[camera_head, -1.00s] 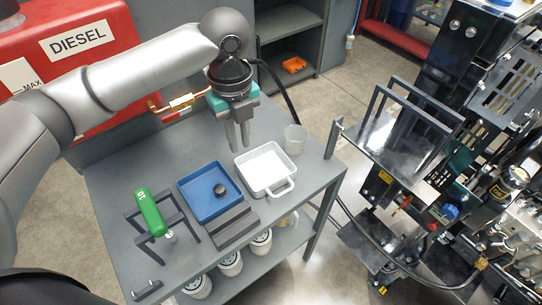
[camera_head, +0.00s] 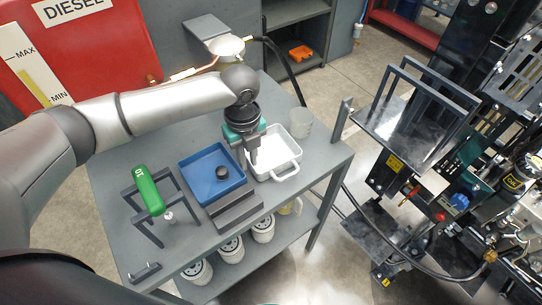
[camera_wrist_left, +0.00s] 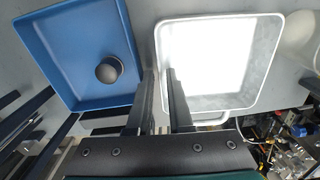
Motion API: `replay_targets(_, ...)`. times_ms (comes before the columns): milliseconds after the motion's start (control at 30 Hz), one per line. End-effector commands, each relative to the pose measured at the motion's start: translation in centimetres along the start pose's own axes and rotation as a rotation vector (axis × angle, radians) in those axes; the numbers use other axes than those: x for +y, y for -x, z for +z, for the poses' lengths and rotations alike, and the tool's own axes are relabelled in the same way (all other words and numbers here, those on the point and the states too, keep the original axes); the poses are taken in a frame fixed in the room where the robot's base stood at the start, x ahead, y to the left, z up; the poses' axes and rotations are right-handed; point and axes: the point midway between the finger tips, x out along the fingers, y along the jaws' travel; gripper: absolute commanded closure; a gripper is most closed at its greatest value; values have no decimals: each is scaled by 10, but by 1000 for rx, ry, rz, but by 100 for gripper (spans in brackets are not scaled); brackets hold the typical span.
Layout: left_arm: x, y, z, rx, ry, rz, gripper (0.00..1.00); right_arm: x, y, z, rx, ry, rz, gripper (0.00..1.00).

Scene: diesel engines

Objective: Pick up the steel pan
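The steel pan (camera_head: 284,172) is a shallow, pale rectangular tray with a handle on its near side, standing on the grey table. My left gripper (camera_head: 254,160) points down at the pan's left side. In the left wrist view, the pan (camera_wrist_left: 265,75) is on the right and its inside is bright. There the two fingers (camera_wrist_left: 162,75) have a narrow gap between them, and the pan's left wall lies in line with that gap. I cannot tell whether they touch the wall. My right gripper is not in view.
A blue tray (camera_head: 200,188) holding a dark round knob (camera_head: 222,172) stands close left of the pan. A clear beaker (camera_head: 300,122) is behind it. A green tool (camera_head: 148,190) rests on a dark rack. The engine stand (camera_head: 400,120) is to the right.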

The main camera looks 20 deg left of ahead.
Motion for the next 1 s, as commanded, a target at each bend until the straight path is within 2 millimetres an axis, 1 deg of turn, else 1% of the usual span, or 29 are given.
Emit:
replay_targets(67,0,-4,0,0,-1,-1,81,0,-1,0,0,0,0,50)
replay_targets(267,0,-4,0,-1,-1,-1,81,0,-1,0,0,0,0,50)
replay_targets(433,0,-4,0,-1,0,-1,99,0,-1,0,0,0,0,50)
replay_targets(467,0,-4,0,-1,0,-1,100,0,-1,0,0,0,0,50)
replay_targets(1000,0,-3,0,0,0,-1,100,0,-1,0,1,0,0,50)
